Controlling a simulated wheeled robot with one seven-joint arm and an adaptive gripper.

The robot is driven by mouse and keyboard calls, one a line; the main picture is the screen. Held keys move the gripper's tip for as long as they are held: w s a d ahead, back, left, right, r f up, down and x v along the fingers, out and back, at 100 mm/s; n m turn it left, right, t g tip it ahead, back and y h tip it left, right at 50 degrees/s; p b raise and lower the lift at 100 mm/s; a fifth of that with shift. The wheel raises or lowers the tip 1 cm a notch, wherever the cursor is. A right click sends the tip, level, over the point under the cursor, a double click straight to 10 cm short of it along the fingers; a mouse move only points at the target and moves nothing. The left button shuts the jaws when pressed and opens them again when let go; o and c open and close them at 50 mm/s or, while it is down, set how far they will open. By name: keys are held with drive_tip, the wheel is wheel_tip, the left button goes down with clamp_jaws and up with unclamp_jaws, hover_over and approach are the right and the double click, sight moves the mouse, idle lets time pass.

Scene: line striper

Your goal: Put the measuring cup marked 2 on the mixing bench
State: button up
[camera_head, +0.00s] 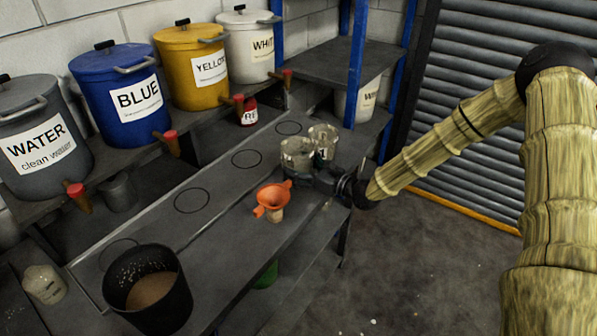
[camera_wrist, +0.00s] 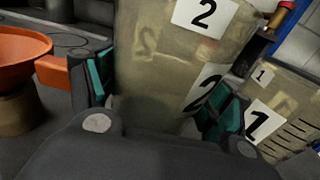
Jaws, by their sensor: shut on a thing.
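The clear, stained measuring cup marked 2 (camera_wrist: 160,65) fills the middle of the wrist view, upright between the teal pads of my gripper (camera_wrist: 158,100). My gripper (camera_head: 318,181) is shut on it. In the head view this cup (camera_head: 296,153) is at the far right part of the dark mixing bench (camera_head: 222,222); I cannot tell whether its base touches the top. The measuring cup marked 1 (camera_head: 323,137) stands close beside it, and it also shows at the right of the wrist view (camera_wrist: 285,110).
An orange funnel (camera_head: 272,197) stands near the bench's front edge. A black bucket of brown stuff (camera_head: 147,290) is at the near left. Labelled paint and water buckets (camera_head: 120,95) with taps line the back shelf. Several drawn circles (camera_head: 192,200) on the bench are empty.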

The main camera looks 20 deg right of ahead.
drive_tip(key=shift+d+f, duration=0.1)
drive_tip(key=shift+f, duration=1.05)
drive_tip(key=shift+f, duration=0.2)
drive_tip(key=o, duration=0.9)
drive_tip(key=shift+r, duration=0.1)
